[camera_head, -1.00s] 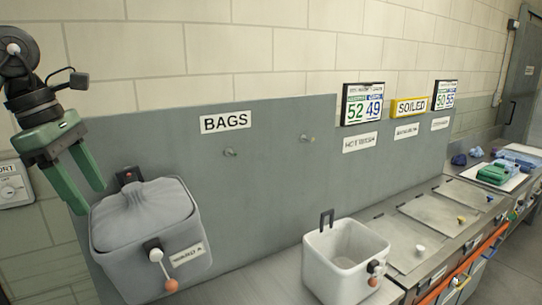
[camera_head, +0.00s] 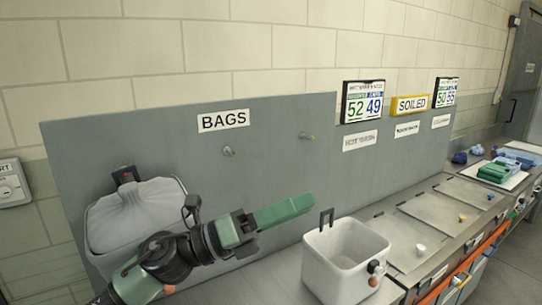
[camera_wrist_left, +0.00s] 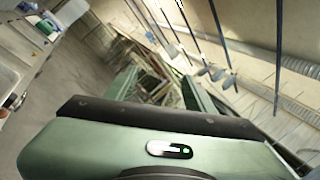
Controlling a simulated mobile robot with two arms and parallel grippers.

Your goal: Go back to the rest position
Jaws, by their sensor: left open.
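My left gripper (camera_head: 284,212) is in front of the grey panel, with its green fingers pointing right toward the space above the white bin. It holds nothing that I can see. In the left wrist view its green fingers (camera_wrist_left: 160,90) stand apart with only distant room between them. The grey bag (camera_head: 138,212) with a gathered top stands at the left against the panel, and my left arm hides its lower front. The right gripper is not in view.
An empty white bin (camera_head: 345,262) stands on the counter just right of my left gripper. The grey panel (camera_head: 270,150) carries a BAGS sign (camera_head: 223,120) and two hooks. Green and blue folded items (camera_head: 497,171) lie at the far right.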

